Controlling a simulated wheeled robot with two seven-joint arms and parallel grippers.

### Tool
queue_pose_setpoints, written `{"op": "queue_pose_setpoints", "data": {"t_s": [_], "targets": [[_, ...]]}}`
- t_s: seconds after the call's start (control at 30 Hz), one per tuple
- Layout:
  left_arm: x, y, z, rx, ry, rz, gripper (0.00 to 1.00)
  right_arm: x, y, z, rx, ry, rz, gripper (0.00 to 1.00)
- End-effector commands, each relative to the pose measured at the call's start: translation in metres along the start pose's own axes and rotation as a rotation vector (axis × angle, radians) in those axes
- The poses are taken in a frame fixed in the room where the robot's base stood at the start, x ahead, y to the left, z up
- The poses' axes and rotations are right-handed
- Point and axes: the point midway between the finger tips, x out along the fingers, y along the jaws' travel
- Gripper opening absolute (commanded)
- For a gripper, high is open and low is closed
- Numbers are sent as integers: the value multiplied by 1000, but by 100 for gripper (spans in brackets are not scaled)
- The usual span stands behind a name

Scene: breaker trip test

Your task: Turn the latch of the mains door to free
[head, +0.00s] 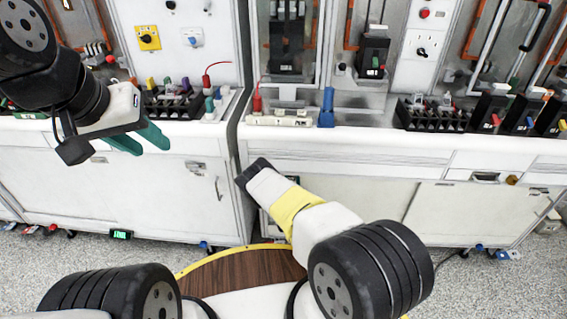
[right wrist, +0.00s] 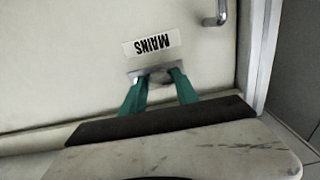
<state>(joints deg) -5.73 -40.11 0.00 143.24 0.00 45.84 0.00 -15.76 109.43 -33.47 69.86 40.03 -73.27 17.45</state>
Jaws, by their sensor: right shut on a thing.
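In the right wrist view, the mains door (right wrist: 60,60) is a pale panel with a MAINS label (right wrist: 152,42) that reads upside down. The latch (right wrist: 158,75), a small grey piece on a metal plate, is just beside the label. My right gripper (right wrist: 160,80) has its green fingers shut on the latch, one on each side. The fingers partly cover it, so its exact turn is hard to tell. In the head view my right arm hides most of that spot. My left gripper (head: 153,149) is open and empty, in front of the left cabinet.
A bar handle (right wrist: 216,12) stands out from the mains door near its edge. In the head view, the left cabinet (head: 130,185) and right cabinet (head: 340,195) carry breakers, terminal blocks and a blue piece (head: 327,108) on top. Grey floor lies below.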

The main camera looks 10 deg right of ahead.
Motion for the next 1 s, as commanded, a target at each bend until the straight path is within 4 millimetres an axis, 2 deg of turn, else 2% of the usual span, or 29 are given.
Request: {"op": "queue_pose_setpoints", "data": {"t_s": [0.37, 1.0], "targets": [[0, 0, 0, 0, 0, 0, 36, 0, 1, -1, 219, 2, 3, 0], [0, 0, 0, 0, 0, 0, 36, 0, 1, 0, 825, 1, 3, 0]]}}
